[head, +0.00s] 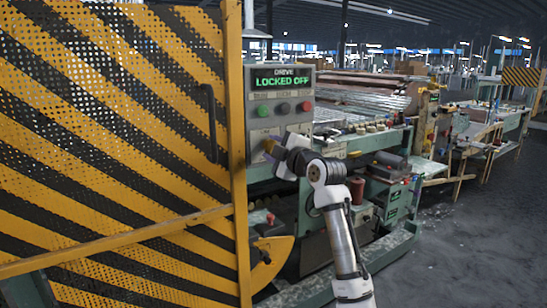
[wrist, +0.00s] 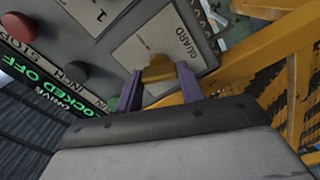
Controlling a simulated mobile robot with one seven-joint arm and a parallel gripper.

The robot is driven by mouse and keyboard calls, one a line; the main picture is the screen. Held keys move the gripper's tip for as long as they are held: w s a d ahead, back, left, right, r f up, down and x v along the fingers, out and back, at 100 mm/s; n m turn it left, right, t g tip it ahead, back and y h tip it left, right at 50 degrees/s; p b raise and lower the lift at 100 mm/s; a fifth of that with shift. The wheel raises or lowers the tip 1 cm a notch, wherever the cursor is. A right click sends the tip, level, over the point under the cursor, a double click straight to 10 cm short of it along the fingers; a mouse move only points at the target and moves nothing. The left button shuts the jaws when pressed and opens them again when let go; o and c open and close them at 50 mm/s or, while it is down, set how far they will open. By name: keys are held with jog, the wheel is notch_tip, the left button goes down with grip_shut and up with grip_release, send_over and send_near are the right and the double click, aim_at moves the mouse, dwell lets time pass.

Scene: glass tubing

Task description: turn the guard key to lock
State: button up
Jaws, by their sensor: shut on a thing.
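The guard key (wrist: 159,70) is a yellow, brass-like piece at the plate marked GUARD (wrist: 150,44) in the wrist view. My gripper (wrist: 160,78) has its two purple fingers on either side of the key and is shut on it. In the head view my gripper (head: 278,150) is at the lower left of the grey control box (head: 311,93), beside the yellow post. My gripper hides most of the key in the head view, and the key's exact angle is hard to tell.
A yellow and black striped mesh guard (head: 110,120) with a dark handle (head: 212,125) fills the left. The box has green, dark and red buttons (head: 304,106). A green machine bench (head: 390,140) stretches right. Grey floor (head: 480,230) is clear at the lower right.

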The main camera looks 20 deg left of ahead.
jog(key=shift+f+n+b, duration=0.1)
jog(key=shift+n+b, duration=0.75)
jog(key=shift+n, duration=1.45)
jog(key=o, duration=1)
jog(key=b+v, duration=0.1)
jog(key=v, duration=1.3)
jog(key=shift+b, duration=0.4)
jog(key=shift+a, duration=0.1)
